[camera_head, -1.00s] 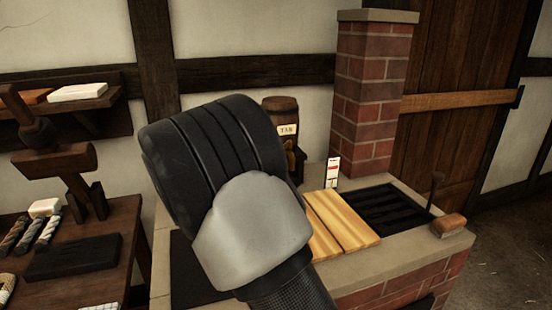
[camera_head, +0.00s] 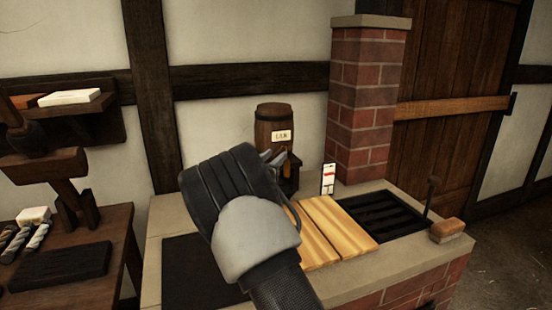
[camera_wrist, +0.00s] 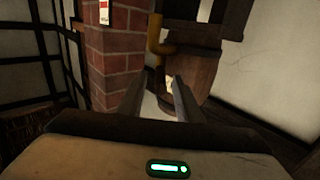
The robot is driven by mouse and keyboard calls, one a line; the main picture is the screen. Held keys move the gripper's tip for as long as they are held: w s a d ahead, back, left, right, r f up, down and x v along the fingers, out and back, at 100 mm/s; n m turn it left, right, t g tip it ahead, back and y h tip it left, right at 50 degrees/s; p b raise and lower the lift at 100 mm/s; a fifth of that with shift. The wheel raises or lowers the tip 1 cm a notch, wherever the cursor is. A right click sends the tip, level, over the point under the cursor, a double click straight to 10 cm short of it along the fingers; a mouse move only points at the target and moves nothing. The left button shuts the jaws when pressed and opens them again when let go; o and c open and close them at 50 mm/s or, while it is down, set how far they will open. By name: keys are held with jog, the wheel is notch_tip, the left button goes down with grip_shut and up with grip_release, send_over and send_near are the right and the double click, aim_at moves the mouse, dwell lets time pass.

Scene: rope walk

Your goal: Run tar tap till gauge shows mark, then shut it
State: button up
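A wooden barrel labelled TAR (camera_head: 274,123) stands on a dark stand behind the brick hearth. Its brass-coloured tap (camera_head: 286,156) shows small in the head view, just beyond my arm. In the wrist view, which appears upside down, the barrel (camera_wrist: 198,72) and bent tap pipe (camera_wrist: 157,38) are ahead. My gripper (camera_wrist: 158,82) is open, its two fingers apart and pointing at the barrel; I see nothing held.
A brick chimney (camera_head: 367,100) rises right of the barrel. The hearth top holds wooden boards (camera_head: 340,228), a black grate (camera_head: 381,214) and a wood-backed brush (camera_head: 447,229). A workbench (camera_head: 110,235) with rope pieces stands at the left.

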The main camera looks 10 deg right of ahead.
jog(key=shift+x, duration=0.9)
jog(key=shift+c, duration=0.4)
grip_shut()
